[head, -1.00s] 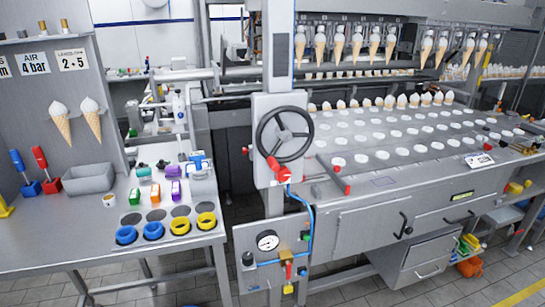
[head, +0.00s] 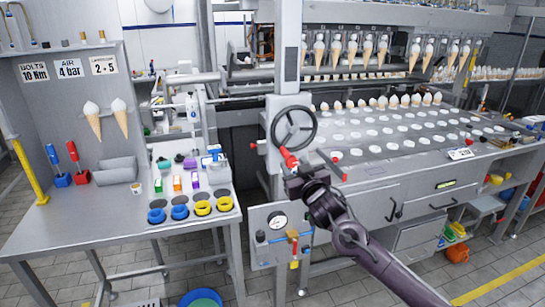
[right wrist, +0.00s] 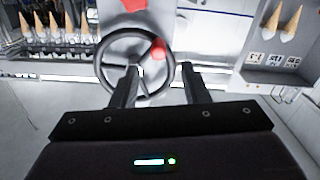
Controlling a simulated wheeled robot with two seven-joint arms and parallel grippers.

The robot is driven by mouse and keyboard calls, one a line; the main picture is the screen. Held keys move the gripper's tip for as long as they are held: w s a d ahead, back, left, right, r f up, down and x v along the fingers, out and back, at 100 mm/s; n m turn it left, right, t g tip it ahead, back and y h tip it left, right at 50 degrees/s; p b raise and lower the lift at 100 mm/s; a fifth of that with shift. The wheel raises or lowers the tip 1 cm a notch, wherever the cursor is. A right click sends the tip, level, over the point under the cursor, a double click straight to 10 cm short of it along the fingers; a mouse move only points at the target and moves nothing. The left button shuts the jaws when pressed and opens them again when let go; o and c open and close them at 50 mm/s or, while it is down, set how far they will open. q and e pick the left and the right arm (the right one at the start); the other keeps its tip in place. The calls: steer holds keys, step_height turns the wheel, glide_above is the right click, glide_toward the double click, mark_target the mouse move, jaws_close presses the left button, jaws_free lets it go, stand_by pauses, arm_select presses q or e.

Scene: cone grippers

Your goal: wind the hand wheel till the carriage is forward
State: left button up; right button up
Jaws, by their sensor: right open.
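The hand wheel (head: 294,128) is a dark ring with spokes on a grey upright housing, with a red handle (head: 288,157) at its lower rim. My right gripper (head: 297,178) is open just below the wheel, near the red handle. In the right wrist view the wheel (right wrist: 102,62) lies beyond the open fingers (right wrist: 159,72), with the red knob (right wrist: 158,49) between them; whether they touch it I cannot tell. The carriage seems to be the beam (head: 385,27) of cone grippers holding cones above the plate; its forward travel is hard to judge. My left gripper is out of view.
A bench (head: 90,222) at left carries blue and yellow rings, small coloured parts and a grey bin (head: 115,170). The machine's perforated plate (head: 390,150) spreads right of the wheel. A gauge (head: 277,221) hangs below the wheel.

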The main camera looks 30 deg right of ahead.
mark_target(287, 155)
steer(key=p+x, duration=0.2)
steer(key=x, duration=0.4)
steer(key=shift+w+d, duration=0.25)
steer(key=shift+w, duration=0.05)
steer(key=shift+w+d+f, duration=0.1)
steer(key=shift+w+d, duration=0.05)
steer(key=shift+w, duration=0.5)
steer(key=shift+c, duration=0.3)
jaws_close()
